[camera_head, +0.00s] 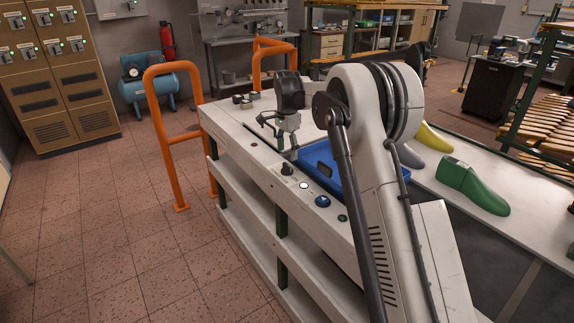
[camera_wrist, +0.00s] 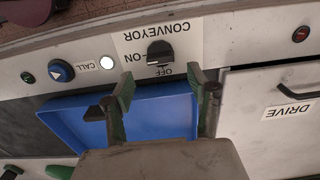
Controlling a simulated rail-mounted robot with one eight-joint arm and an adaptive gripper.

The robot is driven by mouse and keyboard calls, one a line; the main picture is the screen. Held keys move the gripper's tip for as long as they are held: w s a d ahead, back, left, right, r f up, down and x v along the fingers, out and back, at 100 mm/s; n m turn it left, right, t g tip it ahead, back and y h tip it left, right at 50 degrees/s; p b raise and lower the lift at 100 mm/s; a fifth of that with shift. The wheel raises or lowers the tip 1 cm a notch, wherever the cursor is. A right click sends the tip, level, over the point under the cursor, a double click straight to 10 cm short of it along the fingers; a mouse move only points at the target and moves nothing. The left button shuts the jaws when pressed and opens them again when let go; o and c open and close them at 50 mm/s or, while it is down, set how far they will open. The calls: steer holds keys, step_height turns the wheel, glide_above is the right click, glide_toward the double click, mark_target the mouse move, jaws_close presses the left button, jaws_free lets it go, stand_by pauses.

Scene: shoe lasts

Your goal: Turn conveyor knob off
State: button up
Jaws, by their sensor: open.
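The conveyor knob (camera_wrist: 160,52) is a black rotary knob on a white panel. Upside-down CONVEYOR, ON and OFF lettering surrounds it in the wrist view. Its pale mark seems to be on the ON side. In the head view the knob (camera_head: 287,169) sits on the panel edge, just below my gripper (camera_head: 281,141). My gripper (camera_wrist: 165,84) is open and empty in the wrist view. Its fingertips straddle the knob's line in the picture, and the knob appears just beyond them. I see no contact.
A blue tray (camera_wrist: 65,108) lies beside the panel. A white lamp (camera_wrist: 107,63), a blue call button (camera_wrist: 61,71) and a DRIVE door (camera_wrist: 265,110) flank the knob. Green (camera_head: 473,187) and yellow (camera_head: 434,138) shoe lasts lie on the right. Orange rails (camera_head: 159,130) stand left.

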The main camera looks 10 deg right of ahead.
mark_target(287, 165)
steer(key=shift+f, duration=3.1)
steer(key=c, duration=1.1)
steer(key=shift+c, duration=0.2)
